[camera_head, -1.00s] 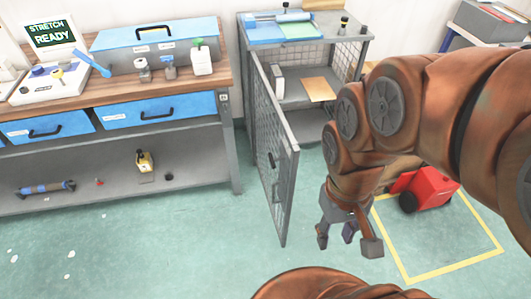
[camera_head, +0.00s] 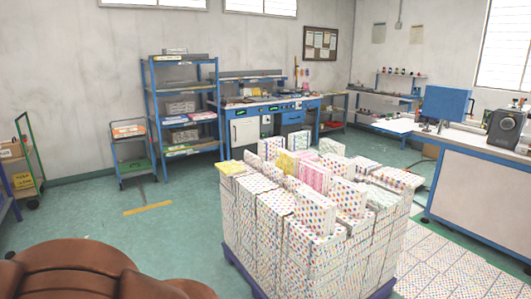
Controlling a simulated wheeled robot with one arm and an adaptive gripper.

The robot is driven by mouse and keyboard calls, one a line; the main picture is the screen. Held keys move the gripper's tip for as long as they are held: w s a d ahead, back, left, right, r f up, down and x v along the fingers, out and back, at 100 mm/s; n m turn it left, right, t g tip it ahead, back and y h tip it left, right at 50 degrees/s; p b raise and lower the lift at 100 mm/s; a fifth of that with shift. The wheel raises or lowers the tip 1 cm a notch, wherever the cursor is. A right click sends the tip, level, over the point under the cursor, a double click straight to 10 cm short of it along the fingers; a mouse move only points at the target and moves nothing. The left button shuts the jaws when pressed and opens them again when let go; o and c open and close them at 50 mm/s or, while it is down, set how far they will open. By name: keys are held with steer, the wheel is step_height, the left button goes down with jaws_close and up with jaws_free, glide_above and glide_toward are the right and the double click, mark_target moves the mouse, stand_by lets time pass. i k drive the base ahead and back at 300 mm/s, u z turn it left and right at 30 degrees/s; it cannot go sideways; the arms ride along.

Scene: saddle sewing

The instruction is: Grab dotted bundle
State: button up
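A large block of white bundles with multicoloured dots (camera_head: 275,225) stands stacked in front of me, right of the picture's middle, on a dark blue pallet (camera_head: 243,273). Several bundles stand upright or lie loose on top, among them a pink one (camera_head: 314,177) and a yellow one (camera_head: 286,163). A yellow-topped piece (camera_head: 232,168) lies at the stack's left corner. My gripper is out of view.
A blue shelf rack (camera_head: 183,108), a small trolley (camera_head: 130,150) and a blue workbench (camera_head: 268,110) stand along the back wall. A white-topped counter (camera_head: 480,145) is at the right. Dotted sheets (camera_head: 455,262) cover the floor right of the stack. Green floor left of the stack is clear.

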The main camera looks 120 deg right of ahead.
mark_target(267, 147)
steer(key=z, duration=3.65)
steer(key=i, duration=2.35)
steer(key=u, duration=0.75)
steer(key=i, duration=0.65)
steer(key=u, duration=0.1)
